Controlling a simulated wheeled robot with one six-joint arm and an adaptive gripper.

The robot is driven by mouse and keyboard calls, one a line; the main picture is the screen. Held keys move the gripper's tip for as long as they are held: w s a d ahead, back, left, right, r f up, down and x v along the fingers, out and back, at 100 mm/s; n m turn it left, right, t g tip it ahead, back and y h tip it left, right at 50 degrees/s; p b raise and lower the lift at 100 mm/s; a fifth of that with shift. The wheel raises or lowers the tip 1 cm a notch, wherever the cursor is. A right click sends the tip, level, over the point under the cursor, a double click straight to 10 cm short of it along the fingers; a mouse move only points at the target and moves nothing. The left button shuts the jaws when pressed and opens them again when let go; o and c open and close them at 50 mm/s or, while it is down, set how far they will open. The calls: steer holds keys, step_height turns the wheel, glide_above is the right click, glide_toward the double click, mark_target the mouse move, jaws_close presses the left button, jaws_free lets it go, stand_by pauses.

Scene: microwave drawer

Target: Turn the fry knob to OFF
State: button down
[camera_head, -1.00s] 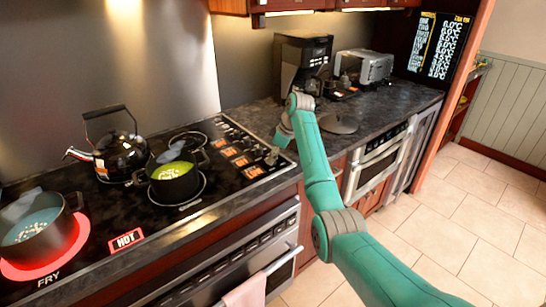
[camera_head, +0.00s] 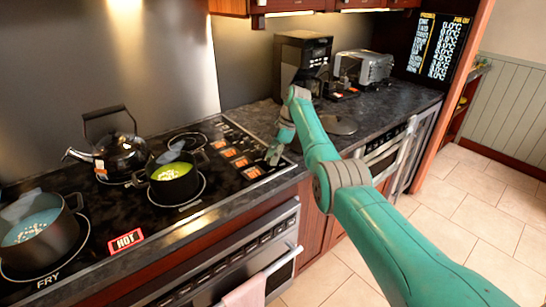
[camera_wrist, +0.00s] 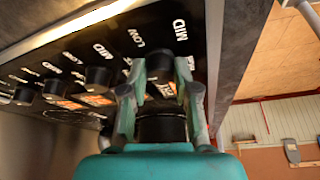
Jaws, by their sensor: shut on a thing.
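My gripper (camera_head: 276,150) is at the right end of the stove's control strip and is shut on a dark knob. In the wrist view its two fingers (camera_wrist: 163,92) stand on either side of the fry knob (camera_wrist: 163,84). The finger links hide part of the knob and its markings, so I cannot read its setting. MID and LOW show on the panel nearby. The burner labelled FRY (camera_head: 48,279) is dark, with a dark pot (camera_head: 62,238) of bluish contents on it.
More knobs (camera_wrist: 98,78) stand in a row left of my gripper in the wrist view. A kettle (camera_head: 121,152) and a pot with yellow-green contents (camera_head: 172,186) stand on the stove. A round lid (camera_head: 338,125) lies on the counter.

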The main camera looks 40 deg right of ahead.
stand_by(0.4)
steer(key=c, duration=0.9)
jaws_free()
steer(key=shift+o, duration=0.2)
steer(key=shift+d+r, duration=0.1)
steer(key=v, duration=1.1)
steer(key=shift+r, duration=0.35)
steer(key=shift+d, duration=0.15)
